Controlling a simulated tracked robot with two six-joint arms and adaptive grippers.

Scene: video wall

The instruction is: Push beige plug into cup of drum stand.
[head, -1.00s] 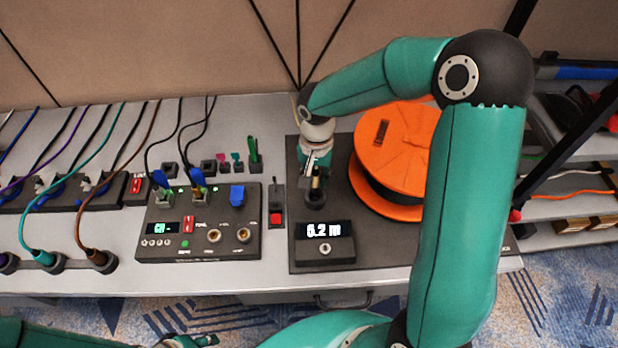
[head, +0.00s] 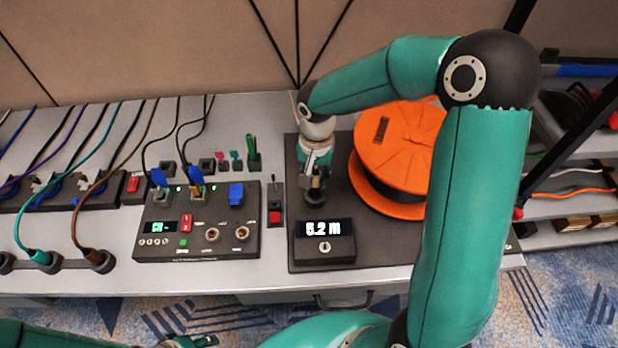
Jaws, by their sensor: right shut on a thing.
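The drum stand (head: 299,236) is a dark plate carrying an orange cable drum (head: 415,140) and a box reading 5.2 m. A small dark cup (head: 315,197) stands on the plate, left of the drum. My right gripper (head: 314,183) points down at this cup, its fingertips right at or just above it. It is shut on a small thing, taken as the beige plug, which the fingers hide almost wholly. I cannot tell how deep the plug sits. A piece of my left gripper (head: 195,341) shows at the bottom edge, too cut off to judge.
A dark panel (head: 165,248) with a small display, knobs and blue plugs lies left of the stand. A small switch box (head: 275,217) sits between them. Several coloured cables run across the left. A shelf rack (head: 570,190) stands at the right. My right arm covers part of the drum.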

